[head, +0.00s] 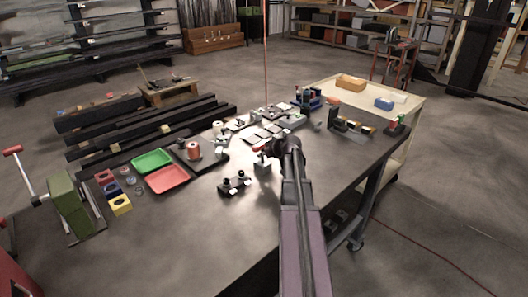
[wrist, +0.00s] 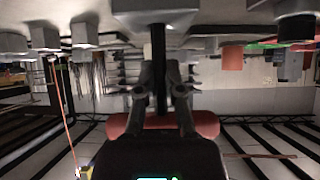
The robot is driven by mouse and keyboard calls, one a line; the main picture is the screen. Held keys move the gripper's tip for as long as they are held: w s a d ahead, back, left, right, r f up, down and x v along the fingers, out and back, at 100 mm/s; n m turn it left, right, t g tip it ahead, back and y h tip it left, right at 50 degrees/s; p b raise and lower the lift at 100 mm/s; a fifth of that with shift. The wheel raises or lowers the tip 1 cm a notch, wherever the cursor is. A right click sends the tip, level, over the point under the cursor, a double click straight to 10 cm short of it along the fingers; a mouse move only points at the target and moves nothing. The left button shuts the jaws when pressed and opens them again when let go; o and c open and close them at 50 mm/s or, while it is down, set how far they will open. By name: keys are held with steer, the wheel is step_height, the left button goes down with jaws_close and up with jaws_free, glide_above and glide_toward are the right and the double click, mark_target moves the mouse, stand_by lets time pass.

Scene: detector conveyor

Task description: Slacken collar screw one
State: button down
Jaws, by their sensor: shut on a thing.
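My gripper (head: 281,147) is low over the middle of the dark workbench. In the wrist view my gripper (wrist: 160,92) is shut on a red-handled tool. Its red crosswise handle (wrist: 207,123) shows on both sides of the fingers, and a dark shaft (wrist: 158,50) runs between them towards a pale grey block (wrist: 178,18). Whether the shaft touches the block or sits in a screw I cannot tell. In the head view a small red part (head: 258,148) shows just left of the gripper, above a grey block (head: 263,163). I cannot make out collar screw one.
A fixture with black knobs (head: 234,184) stands left of my arm. Further left are a red tray (head: 167,179), a green tray (head: 152,160) and a green block with a red-handled lever (head: 68,205). Small fixtures crowd the bench behind the gripper.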

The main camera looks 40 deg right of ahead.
mark_target(262, 146)
steer(key=shift+r, duration=0.15)
step_height(262, 146, up, 4)
steer(key=p, duration=0.3)
steer(key=shift+f+p, duration=0.25)
steer(key=shift+p, duration=0.1)
steer(key=s+a+r+p, duration=0.1)
steer(key=s, duration=1.5)
steer(key=shift+r, duration=0.1)
